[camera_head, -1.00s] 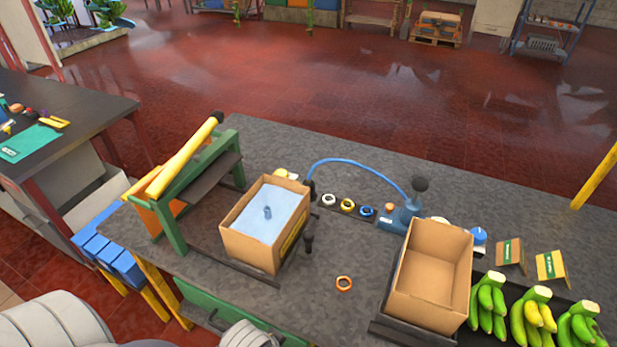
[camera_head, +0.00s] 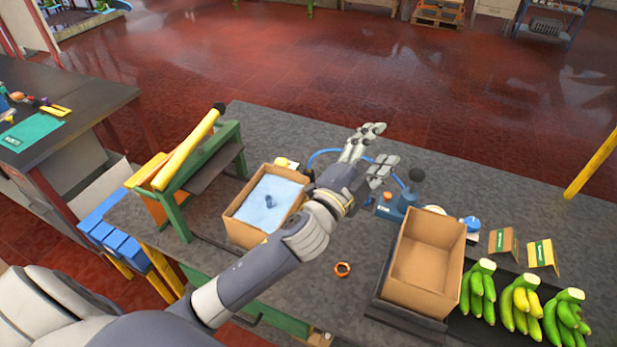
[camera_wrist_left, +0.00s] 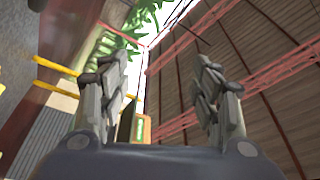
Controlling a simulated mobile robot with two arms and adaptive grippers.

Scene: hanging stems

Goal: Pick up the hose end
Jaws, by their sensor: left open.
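The blue hose (camera_head: 322,154) arcs over the back of the workbench towards a blue pump-like device (camera_head: 396,209) with a black knob. My left arm and gripper cover the middle of the hose. The hose's left end, near the open box with a blue liner, is mostly hidden behind my wrist. My left gripper (camera_head: 380,147) is open and empty, above the bench and in front of the hose in the picture. In the left wrist view, its two fingers (camera_wrist_left: 160,75) stand apart with nothing between them. My right gripper is not in view.
The box with a blue liner (camera_head: 234,222) stands left of my wrist, and an empty cardboard box (camera_head: 425,292) stands right. A green press with a yellow bar (camera_head: 187,150) is at the left. Bananas (camera_head: 522,304) lie at the right.

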